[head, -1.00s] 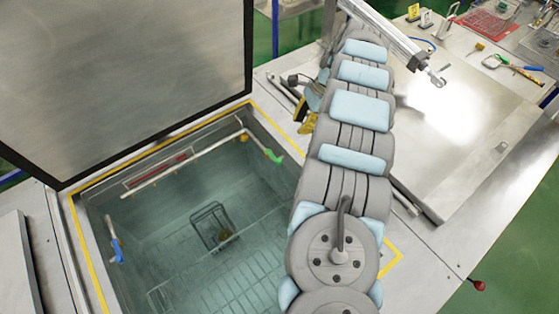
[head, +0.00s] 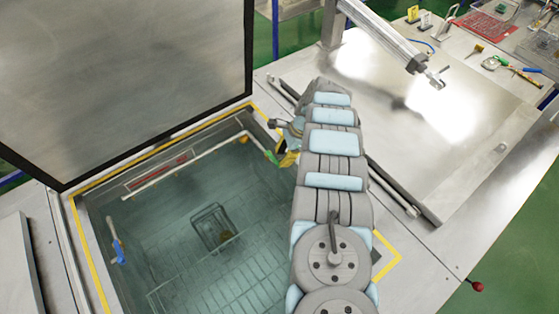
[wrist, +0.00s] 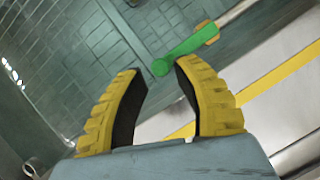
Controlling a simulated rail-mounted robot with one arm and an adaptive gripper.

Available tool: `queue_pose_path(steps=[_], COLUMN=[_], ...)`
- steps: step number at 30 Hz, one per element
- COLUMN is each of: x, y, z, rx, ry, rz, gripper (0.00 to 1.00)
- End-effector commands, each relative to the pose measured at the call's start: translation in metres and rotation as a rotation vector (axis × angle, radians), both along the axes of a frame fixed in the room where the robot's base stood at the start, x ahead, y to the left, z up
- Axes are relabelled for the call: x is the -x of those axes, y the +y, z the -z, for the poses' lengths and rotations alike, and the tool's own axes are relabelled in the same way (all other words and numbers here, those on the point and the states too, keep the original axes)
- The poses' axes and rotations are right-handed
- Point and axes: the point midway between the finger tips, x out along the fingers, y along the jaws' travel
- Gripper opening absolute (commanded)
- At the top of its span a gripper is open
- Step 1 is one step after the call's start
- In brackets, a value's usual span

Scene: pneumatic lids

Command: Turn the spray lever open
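The spray lever is green (head: 271,156) and sits at the right end of a pale pipe (head: 190,162) along the tank's back wall in the head view. In the wrist view the green lever (wrist: 185,52) runs diagonally from a brass-coloured fitting (wrist: 211,33) on the pipe down to its rounded free end. My gripper (wrist: 158,68) has yellow ridged fingers with dark pads, and they are apart. The lever's free end appears in the gap at the fingertips; I cannot tell whether it touches either finger. In the head view my gripper (head: 287,158) is right beside the lever, partly hidden by my arm.
The open tank (head: 95,215) has a yellow-taped rim and a wire basket (head: 210,228) inside. A raised dark-edged lid (head: 130,85) stands behind it. A flat metal lid (head: 455,135) with a pneumatic cylinder (head: 385,38) lies to the right. A blue-handled tool (head: 118,250) hangs at the left wall.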

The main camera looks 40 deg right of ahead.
Motion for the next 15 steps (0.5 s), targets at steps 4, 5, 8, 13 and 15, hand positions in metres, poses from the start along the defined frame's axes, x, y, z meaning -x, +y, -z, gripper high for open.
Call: queue_pose_path(steps=[4, 5, 8, 13, 15], x=[-0.002, -0.003, -0.004, -0.005, -0.005], y=[0.004, 0.005, 0.007, 0.009, 0.009], z=[0.013, 0.015, 0.020, 0.025, 0.025], rx=[0.001, 0.002, 0.001, -0.001, -0.001], ry=[0.001, 0.000, 0.000, 0.000, 0.000], rz=[-0.001, -0.002, -0.001, 0.000, 0.000], gripper=[0.31, 0.31, 0.31, 0.31, 0.31])
